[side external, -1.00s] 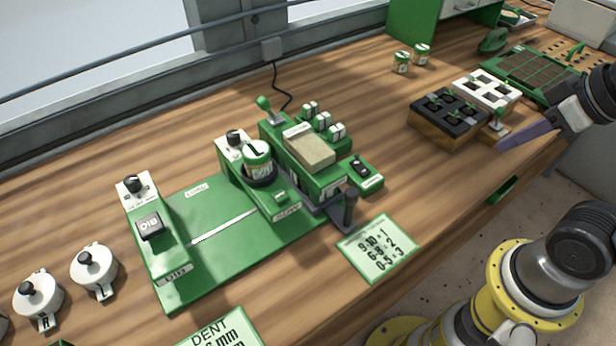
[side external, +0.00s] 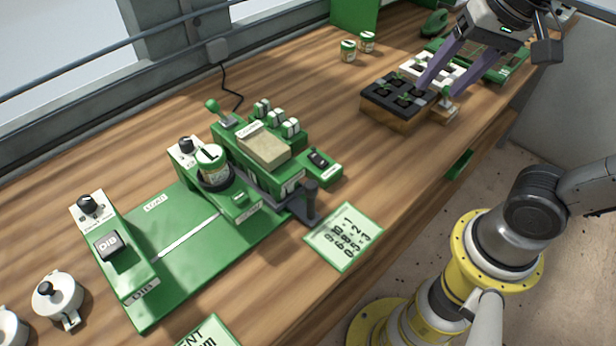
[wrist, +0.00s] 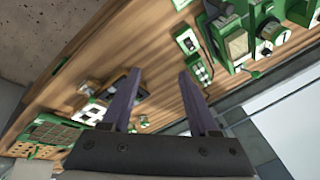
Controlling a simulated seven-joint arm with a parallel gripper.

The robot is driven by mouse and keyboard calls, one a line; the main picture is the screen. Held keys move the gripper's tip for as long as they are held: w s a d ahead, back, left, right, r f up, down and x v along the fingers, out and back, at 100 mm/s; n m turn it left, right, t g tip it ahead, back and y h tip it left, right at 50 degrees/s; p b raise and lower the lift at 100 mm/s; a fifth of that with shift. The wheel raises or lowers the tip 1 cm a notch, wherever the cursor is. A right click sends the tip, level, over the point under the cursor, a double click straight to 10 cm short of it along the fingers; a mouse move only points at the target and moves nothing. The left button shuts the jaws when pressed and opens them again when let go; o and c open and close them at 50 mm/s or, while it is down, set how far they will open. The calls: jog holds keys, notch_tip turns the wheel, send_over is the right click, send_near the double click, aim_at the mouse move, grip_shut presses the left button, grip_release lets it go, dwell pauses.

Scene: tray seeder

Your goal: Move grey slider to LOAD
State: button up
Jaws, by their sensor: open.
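The green seeder base (side external: 145,310) lies on the bench, with a LOAD label (side external: 156,203) at its back edge and a DIB label at its front-left block. A pale straight slot (side external: 187,238) crosses the base. A dark grey upright handle (side external: 310,197) on a grey plate stands at the right end of the seeder; it may be the grey slider, but I cannot tell for sure. My gripper (side external: 432,88) is open, its purple fingers apart above the cell trays, well right of the handle. In the wrist view my gripper (wrist: 159,73) shows nothing between its fingertips.
A black cell tray (side external: 378,97) and a white one (side external: 410,66) sit below my fingers. A jar (side external: 210,160) stands in the seeder. A card with numbers (side external: 343,236) lies in front of the handle. Two small jars (side external: 348,50) stand behind. Bench between trays and seeder is mostly clear.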

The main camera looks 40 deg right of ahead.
jog(key=w+a+r+m+g, duration=0.1)
jog(key=w+a+r+m, duration=0.1)
jog(key=w+a, duration=0.25)
jog(key=n+g, duration=0.1)
jog(key=g, duration=0.2)
send_over(311, 184)
notch_tip(311, 184, down, 5)
notch_tip(311, 184, down, 13)
jog(key=shift+f, duration=0.1)
grip_shut()
dwell(1.0)
